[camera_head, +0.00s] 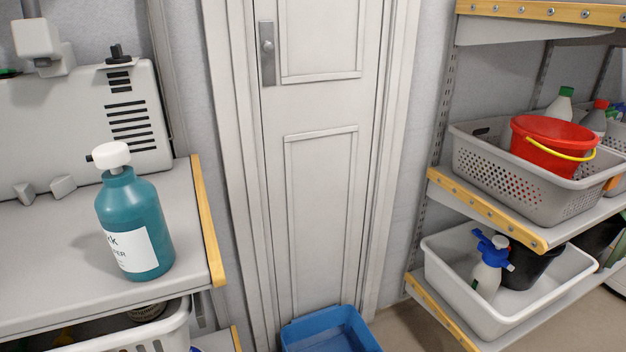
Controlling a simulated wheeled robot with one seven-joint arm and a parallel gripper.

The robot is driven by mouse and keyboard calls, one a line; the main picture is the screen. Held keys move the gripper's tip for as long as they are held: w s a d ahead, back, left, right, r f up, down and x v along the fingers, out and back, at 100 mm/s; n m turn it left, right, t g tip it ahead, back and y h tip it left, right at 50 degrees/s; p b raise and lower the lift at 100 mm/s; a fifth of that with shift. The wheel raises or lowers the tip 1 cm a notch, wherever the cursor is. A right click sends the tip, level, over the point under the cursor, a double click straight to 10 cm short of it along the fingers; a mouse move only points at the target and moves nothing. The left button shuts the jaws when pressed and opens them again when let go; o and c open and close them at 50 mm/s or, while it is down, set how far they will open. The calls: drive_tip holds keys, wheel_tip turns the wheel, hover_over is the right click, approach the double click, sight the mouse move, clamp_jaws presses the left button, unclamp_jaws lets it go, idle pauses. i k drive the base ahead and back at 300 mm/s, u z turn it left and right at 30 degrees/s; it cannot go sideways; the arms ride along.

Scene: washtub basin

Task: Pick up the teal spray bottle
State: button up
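A teal bottle (134,223) with a white cap and a white label stands upright on the grey shelf top (60,262) at the left. It is close to the shelf's wooden right edge, and nothing touches it. A second bottle with a blue spray head (491,265) and a white body stands in a white tub at the lower right. My gripper is not in view.
A pale vented panel (110,118) stands behind the teal bottle. A white basket (160,335) sits below the shelf. A white door (322,160) and a blue bin (330,332) are in the middle. Right shelves hold a grey basket (490,178) and a red bucket (535,150).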

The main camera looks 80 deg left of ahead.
sight(128, 209)
drive_tip(key=k, duration=1.15)
drive_tip(key=u, duration=1.3)
